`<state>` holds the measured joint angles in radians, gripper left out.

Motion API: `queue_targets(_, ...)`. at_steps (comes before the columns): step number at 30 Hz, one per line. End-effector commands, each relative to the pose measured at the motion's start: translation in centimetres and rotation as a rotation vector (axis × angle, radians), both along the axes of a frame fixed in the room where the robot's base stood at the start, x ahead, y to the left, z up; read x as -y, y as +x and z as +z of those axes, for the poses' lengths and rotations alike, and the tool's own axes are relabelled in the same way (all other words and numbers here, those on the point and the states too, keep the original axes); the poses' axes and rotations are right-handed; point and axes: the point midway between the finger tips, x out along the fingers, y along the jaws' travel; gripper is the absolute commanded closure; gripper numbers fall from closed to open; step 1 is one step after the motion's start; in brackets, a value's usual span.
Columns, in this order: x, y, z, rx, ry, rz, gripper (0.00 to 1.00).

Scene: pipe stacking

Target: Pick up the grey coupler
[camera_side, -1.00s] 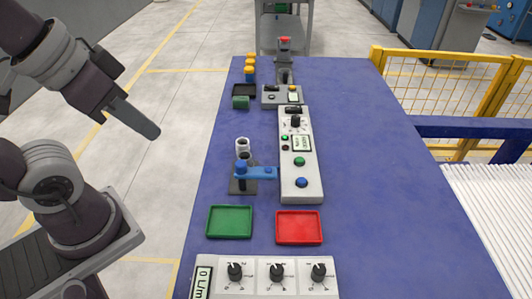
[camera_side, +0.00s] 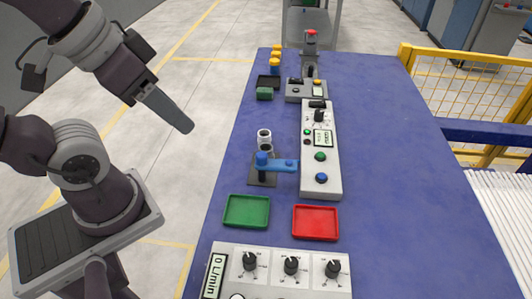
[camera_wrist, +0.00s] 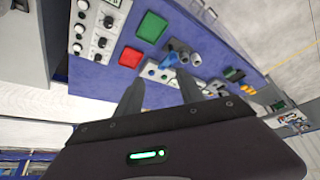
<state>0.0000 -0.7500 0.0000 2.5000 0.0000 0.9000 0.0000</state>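A light grey, ring-topped cylinder (camera_side: 264,136), which looks like the coupler, stands upright on the blue table just behind the blue clamp (camera_side: 278,164). In the wrist view a grey cylinder (camera_wrist: 195,60) shows beside the blue clamp (camera_wrist: 176,50). A darker round opening sits between it and the clamp in the side view. My gripper (camera_side: 188,127) is in the air left of the table, well apart from the cylinder. In the wrist view its two fingers (camera_wrist: 160,92) are spread with nothing between them.
A green tray (camera_side: 247,224) and a red tray (camera_side: 316,237) lie in front of the clamp. A long control box (camera_side: 335,180) stands right of it, a dial panel (camera_side: 230,290) at the front. Yellow-topped parts (camera_side: 275,65) stand at the back. The table's right side is clear.

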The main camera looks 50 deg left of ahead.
Motion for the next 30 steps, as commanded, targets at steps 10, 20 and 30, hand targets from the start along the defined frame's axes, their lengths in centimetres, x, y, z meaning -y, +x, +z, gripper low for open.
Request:
queue_targets(10,0.0,0.1,0.0,0.0,0.001,0.0,0.38)
queue_targets(20,-13.3,17.4,-4.3,0.102,0.366,-0.059,0.38)
queue_targets(30,-17.8,23.3,-23.4,0.377,0.15,-0.488,0.38)
